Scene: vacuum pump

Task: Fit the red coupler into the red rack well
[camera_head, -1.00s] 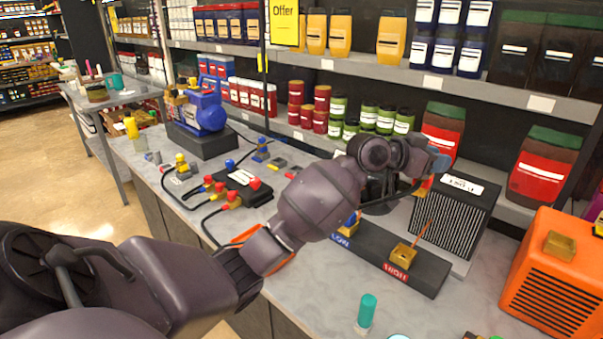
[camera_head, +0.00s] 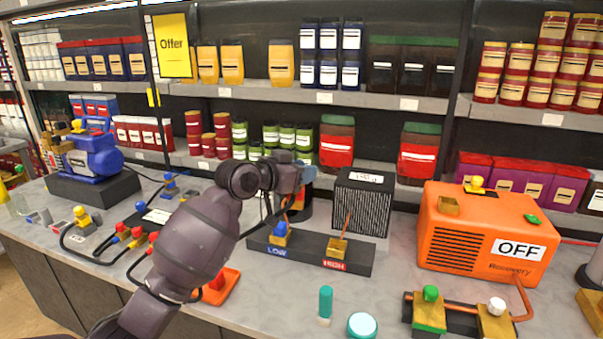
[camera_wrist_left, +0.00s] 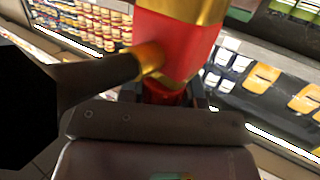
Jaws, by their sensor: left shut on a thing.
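My left gripper (camera_head: 297,178) is raised above the middle of the bench. It is shut on the red coupler (camera_wrist_left: 180,42), which fills the upper middle of the left wrist view, red with a gold end and a gold side stem joined to a dark hose. In the head view the coupler is mostly hidden by my gripper and wrist. An orange stand (camera_head: 228,288) with a red part on it sits on the bench, partly behind my left arm; I cannot tell whether it is the red rack well. My right gripper is not in view.
A dark block labelled LOW and HIGH (camera_head: 310,252) has brass fittings. A black finned unit (camera_head: 363,203) stands behind it. The orange recovery machine (camera_head: 480,232) is at right. A teal bottle (camera_head: 325,304) stands at the front. A hose manifold (camera_head: 150,217) and blue pump (camera_head: 93,157) are left.

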